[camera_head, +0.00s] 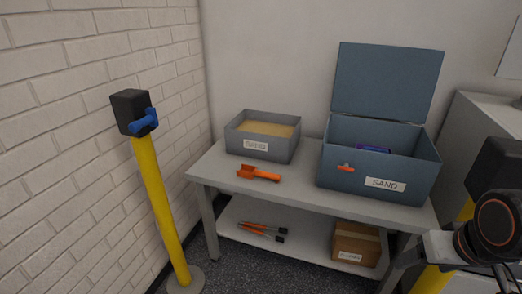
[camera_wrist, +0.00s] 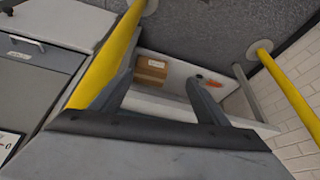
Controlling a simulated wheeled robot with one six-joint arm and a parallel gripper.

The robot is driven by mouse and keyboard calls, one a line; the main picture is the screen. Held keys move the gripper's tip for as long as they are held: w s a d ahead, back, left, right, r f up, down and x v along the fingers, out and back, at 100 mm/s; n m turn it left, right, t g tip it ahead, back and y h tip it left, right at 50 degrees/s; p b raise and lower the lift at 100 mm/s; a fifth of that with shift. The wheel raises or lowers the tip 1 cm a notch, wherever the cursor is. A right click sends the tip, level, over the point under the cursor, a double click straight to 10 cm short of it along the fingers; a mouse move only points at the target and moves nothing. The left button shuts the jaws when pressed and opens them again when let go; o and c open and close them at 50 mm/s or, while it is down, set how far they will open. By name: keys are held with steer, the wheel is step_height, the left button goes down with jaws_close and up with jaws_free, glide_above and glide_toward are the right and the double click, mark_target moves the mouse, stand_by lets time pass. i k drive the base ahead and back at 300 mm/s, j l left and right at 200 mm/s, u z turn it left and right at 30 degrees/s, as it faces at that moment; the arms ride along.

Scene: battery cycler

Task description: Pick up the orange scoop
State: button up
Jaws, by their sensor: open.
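The orange scoop (camera_head: 258,174) lies on the table top, in front of the grey sand tray (camera_head: 263,150) and left of the blue sand box. I cannot make it out in the wrist view. My gripper (camera_wrist: 161,65) shows in the wrist view with its two dark fingers spread apart and nothing between them. It is away from the scoop. In the head view part of my arm stands at the right edge, and the fingers do not show there.
The blue sand box (camera_head: 340,185) stands lid-up on the table (camera_head: 300,192). A yellow post (camera_head: 160,205) stands left of it. The lower shelf (camera_head: 305,245) holds orange-and-black sticks (camera_head: 262,232) and a cardboard box (camera_head: 355,245). A grey cabinet (camera_head: 480,120) stands right. Table top around the scoop is clear.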

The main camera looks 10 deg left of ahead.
mark_target(259, 174)
steer(key=i+j+z, duration=0.1)
steer(key=z, duration=0.3)
steer(key=j+z, duration=0.2)
steer(key=z, duration=0.25)
steer(key=i+j+z, duration=0.25)
steer(key=j, duration=1.05)
steer(key=k+j+z, duration=0.1)
steer(key=j+z, duration=0.15)
steer(key=j, duration=1)
